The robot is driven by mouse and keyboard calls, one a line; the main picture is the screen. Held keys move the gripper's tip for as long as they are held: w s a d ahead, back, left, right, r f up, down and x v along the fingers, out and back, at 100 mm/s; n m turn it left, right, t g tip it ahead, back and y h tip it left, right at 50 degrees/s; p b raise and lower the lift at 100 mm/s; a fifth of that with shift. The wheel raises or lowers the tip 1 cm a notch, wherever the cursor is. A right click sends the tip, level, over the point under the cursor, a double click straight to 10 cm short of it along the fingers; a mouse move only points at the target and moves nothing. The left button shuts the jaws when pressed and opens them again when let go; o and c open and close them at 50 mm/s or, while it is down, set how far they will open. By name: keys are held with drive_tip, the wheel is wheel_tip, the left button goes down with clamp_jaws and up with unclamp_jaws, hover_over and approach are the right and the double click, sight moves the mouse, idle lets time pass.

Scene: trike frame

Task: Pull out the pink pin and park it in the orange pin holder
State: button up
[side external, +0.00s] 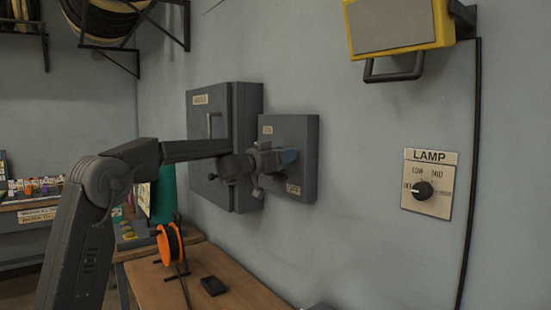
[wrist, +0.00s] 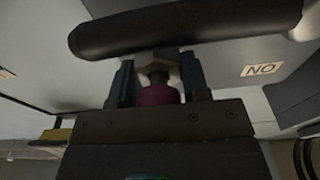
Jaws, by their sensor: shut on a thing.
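In the wrist view my gripper (wrist: 156,80) has its two blue fingers closed on a dark pink round piece, the pink pin (wrist: 157,95). A pale hexagonal fitting and a dark shank show just beyond it, under a thick dark handle (wrist: 185,28). In the side view my gripper (side external: 286,158) is at the front of the smaller grey wall box (side external: 303,140); the pin is hidden there. I cannot tell how far the pin sits in its fitting. I cannot make out the orange pin holder in either view.
A larger grey box (side external: 247,120) with a handle is left of the small one. A lamp switch plate (side external: 443,185) and a yellow lamp (side external: 400,25) are on the wall to the right. A wooden bench (side external: 235,295) below carries an orange cable reel (side external: 170,243) and a small black block (side external: 214,286).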

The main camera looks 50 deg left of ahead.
drive_tip(key=shift+w+d+f, duration=0.2)
drive_tip(key=shift+w+d, duration=0.05)
drive_tip(key=shift+w, duration=0.05)
drive_tip(key=shift+c, duration=0.7)
drive_tip(key=o, duration=1.5)
drive_tip(key=shift+s, duration=0.1)
drive_tip(key=s+f, duration=0.1)
drive_tip(key=s, duration=1.3)
drive_tip(key=shift+a, duration=0.25)
drive_tip(key=shift+c, duration=0.5)
drive_tip(key=shift+n, duration=0.3)
drive_tip(key=shift+w, duration=2.7)
drive_tip(key=c, duration=0.3)
